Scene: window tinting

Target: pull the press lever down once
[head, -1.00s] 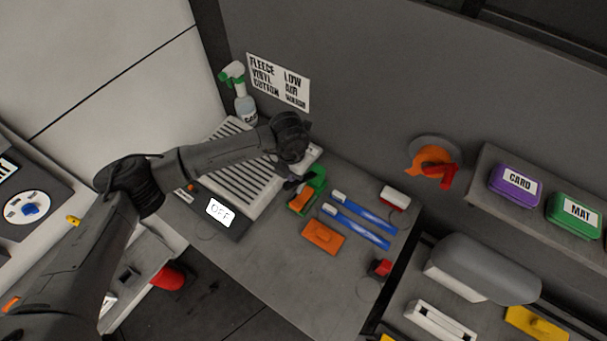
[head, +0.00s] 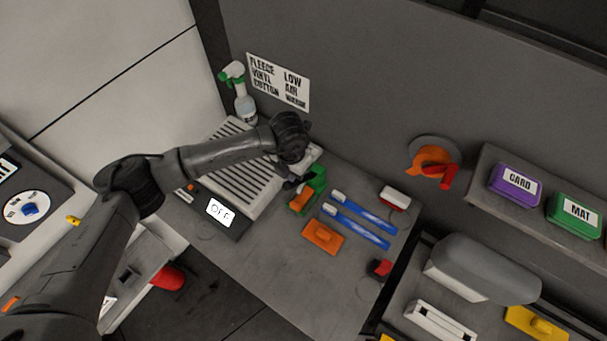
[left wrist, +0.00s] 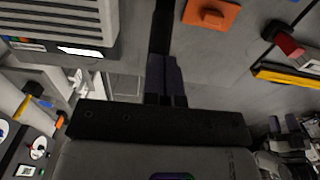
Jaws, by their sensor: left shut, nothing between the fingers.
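No part that I can clearly tell as the press lever shows in these views. A red cylindrical piece (head: 168,278) sits beside a low light-grey unit at the lower left of the head view; I cannot tell whether it is a handle. My left gripper (head: 289,182) is shut and empty, over the bench between the white slatted panel (head: 232,178) and a green and orange tool (head: 308,190); the wrist partly hides its fingers. In the left wrist view the shut fingers (left wrist: 163,70) point up the picture.
A box with an OFF display (head: 220,211), an orange block (head: 322,237) and blue brushes (head: 357,225) lie on the bench (head: 290,275). A spray bottle (head: 245,105) stands behind. An orange and red fitting (head: 433,163) is on the wall. The bench front is mostly clear.

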